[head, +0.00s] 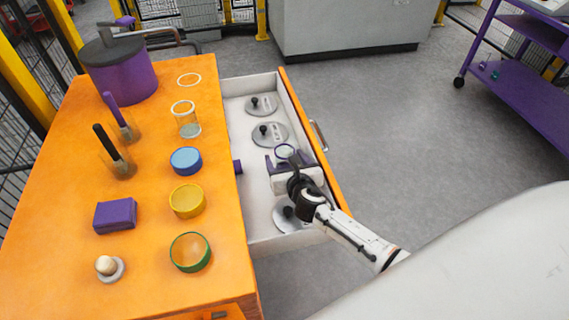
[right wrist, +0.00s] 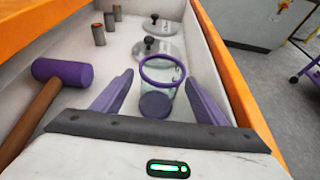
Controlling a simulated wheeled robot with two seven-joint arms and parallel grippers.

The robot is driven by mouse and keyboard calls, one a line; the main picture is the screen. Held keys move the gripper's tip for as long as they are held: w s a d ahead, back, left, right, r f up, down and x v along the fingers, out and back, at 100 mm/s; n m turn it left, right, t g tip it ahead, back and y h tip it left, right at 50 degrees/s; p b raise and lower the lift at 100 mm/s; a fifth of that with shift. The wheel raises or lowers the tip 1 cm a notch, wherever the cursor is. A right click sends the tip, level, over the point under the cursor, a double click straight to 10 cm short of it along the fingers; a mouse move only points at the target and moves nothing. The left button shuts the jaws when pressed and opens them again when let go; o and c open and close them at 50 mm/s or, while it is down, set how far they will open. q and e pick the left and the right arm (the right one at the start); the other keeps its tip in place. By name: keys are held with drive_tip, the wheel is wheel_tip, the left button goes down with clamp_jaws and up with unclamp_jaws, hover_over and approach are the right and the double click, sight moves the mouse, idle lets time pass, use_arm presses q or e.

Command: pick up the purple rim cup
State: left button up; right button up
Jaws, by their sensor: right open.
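The purple rim cup (head: 284,151) is a clear cup with a purple rim and a purple bottom. It stands upright in the open drawer (head: 258,235). In the right wrist view the cup (right wrist: 157,92) is between the two purple fingers, towards their tips, with gaps on both sides. My right gripper (head: 287,160) is open and reaches into the drawer around the cup; it also shows in the right wrist view (right wrist: 158,82). The fingers do not visibly touch the cup. My left gripper is not in view.
Metal lids with black knobs (head: 270,134) lie in the drawer. A purple-headed hammer (right wrist: 62,73) and small cylinders (right wrist: 98,35) lie left of the cup. The orange drawer front (right wrist: 232,75) is close on the right. The orange table (head: 60,210) carries several cups and a purple pot (head: 122,75).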

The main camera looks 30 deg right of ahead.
sight(282, 154)
drive_tip(key=b+x, duration=0.1)
drive_tip(key=x, duration=0.3)
drive_tip(key=shift+w+f, duration=0.15)
drive_tip(key=c, duration=1.1)
